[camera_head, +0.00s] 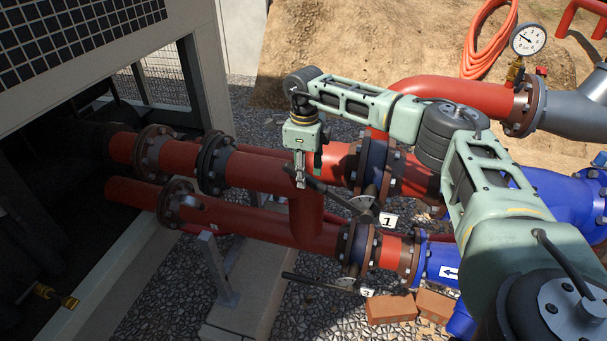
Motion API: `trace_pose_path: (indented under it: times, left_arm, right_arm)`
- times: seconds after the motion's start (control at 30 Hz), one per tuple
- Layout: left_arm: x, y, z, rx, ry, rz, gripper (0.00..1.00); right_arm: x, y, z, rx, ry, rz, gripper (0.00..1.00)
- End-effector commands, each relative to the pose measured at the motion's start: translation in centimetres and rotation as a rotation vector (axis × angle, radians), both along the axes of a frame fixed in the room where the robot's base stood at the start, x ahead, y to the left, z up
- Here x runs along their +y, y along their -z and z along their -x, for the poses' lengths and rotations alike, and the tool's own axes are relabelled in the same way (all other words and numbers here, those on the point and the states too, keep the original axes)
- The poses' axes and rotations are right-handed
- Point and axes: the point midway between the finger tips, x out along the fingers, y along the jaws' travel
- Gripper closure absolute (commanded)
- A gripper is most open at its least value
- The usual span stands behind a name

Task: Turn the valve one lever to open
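The valve one lever (338,197) is a dark handle. It slants from near my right gripper down to the right, toward a valve marked with a white "1" tag (388,219). The valve sits between flanges on the upper red pipe (255,170). My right gripper (301,180) points down, with its fingertips at or just beside the lever's upper left end. I cannot tell whether it touches the lever, and its finger gap is not clear from this angle. My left gripper is out of view.
Red bricks (390,308) lie on the gravel. A pressure gauge (528,39) stands at upper right. The chiller housing (130,65) fills the left.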

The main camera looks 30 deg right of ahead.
Motion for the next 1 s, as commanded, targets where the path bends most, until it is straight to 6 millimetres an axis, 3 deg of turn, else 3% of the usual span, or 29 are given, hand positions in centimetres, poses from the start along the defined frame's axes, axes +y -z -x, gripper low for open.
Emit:
trace_pose_path:
  times: [0.1, 0.2, 0.5, 0.93, 1.0]
  left_arm:
    - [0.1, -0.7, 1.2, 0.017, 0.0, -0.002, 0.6]
    - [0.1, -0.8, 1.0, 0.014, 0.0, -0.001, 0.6]
    - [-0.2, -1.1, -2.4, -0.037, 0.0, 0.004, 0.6]
    - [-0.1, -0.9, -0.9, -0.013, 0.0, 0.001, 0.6]
    - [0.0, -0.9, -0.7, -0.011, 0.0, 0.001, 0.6]
  right_arm:
    - [0.1, 1.4, 0.0, 0.002, -0.001, -0.001, 0.62]
    - [0.1, 2.2, 0.0, 0.001, -0.001, -0.001, 0.62]
    - [0.1, 2.6, 0.0, -0.001, -0.001, -0.001, 0.62]
    - [0.0, 2.6, 0.0, -0.001, 0.0, -0.001, 0.99]
    - [0.0, 2.5, 0.0, -0.001, 0.0, -0.001, 1.0]
